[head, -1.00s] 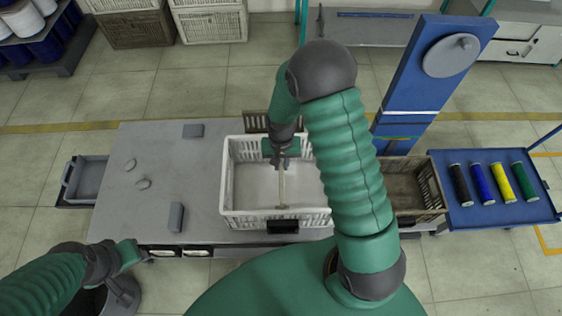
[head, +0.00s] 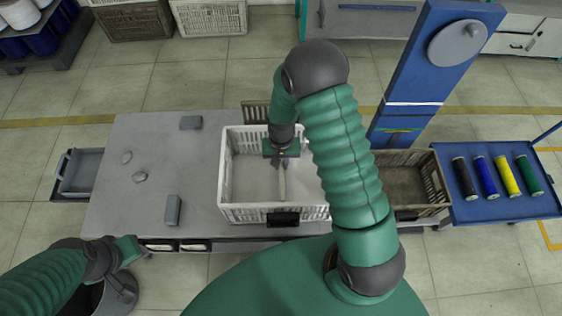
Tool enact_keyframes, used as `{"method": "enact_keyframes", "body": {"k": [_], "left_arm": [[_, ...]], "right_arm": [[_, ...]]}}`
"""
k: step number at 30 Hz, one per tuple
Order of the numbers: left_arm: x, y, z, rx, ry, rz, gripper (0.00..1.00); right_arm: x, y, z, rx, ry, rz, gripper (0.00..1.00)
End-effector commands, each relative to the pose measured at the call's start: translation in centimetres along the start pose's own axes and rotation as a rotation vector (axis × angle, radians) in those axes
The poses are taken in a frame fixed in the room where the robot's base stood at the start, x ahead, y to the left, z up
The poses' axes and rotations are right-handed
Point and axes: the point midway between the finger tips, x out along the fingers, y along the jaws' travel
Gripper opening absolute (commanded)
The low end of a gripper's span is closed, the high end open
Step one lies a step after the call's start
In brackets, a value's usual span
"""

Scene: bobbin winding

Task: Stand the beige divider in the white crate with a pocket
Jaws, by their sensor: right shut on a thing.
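The white crate (head: 240,211) stands on the grey table in front of me. The beige divider (head: 282,183) shows as a narrow upright strip inside it, near the middle, seen almost edge-on. My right gripper (head: 281,160) reaches down into the crate and is shut on the top of the divider. I cannot tell whether the divider's lower edge touches the crate floor, or see any pocket. My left gripper (head: 134,246) is away at the lower left, off the table's front edge; its fingers are too unclear to read.
Grey blocks (head: 173,209) and small round pieces lie on the table (head: 150,170) left of the crate. A brown crate (head: 405,208) stands to the right, beside a blue tray (head: 480,210) with several coloured bobbins. A blue post (head: 415,80) rises behind.

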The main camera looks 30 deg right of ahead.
Motion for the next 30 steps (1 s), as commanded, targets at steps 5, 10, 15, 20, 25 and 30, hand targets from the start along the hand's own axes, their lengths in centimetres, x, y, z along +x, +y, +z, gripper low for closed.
{"method": "enact_keyframes", "body": {"k": [5, 10, 15, 20, 25, 30], "left_arm": [[0.0, 0.0, 0.0, 0.000, 0.000, 0.000, 0.36], [0.8, 0.0, 0.2, 0.000, 0.000, 0.000, 0.36], [1.1, 0.0, 0.2, 0.000, 0.000, 0.000, 0.36], [1.0, 0.0, 0.2, 0.000, 0.000, 0.000, 0.36], [1.0, 0.0, 0.2, 0.000, 0.000, 0.000, 0.36], [1.0, 0.0, 0.2, 0.000, 0.000, 0.000, 0.36]], "right_arm": [[0.0, 0.0, 0.0, 0.000, 0.000, 0.000, 0.00], [1.3, 0.0, 0.0, 0.000, 0.000, 0.000, 0.00], [1.8, 0.0, 0.0, 0.001, 0.000, 0.000, 0.00], [1.7, 0.0, 0.0, 0.001, 0.000, 0.000, 0.00], [1.7, 0.0, 0.0, 0.001, 0.000, 0.000, 0.00], [1.7, 0.0, 0.0, 0.001, 0.000, 0.000, 0.37]]}}
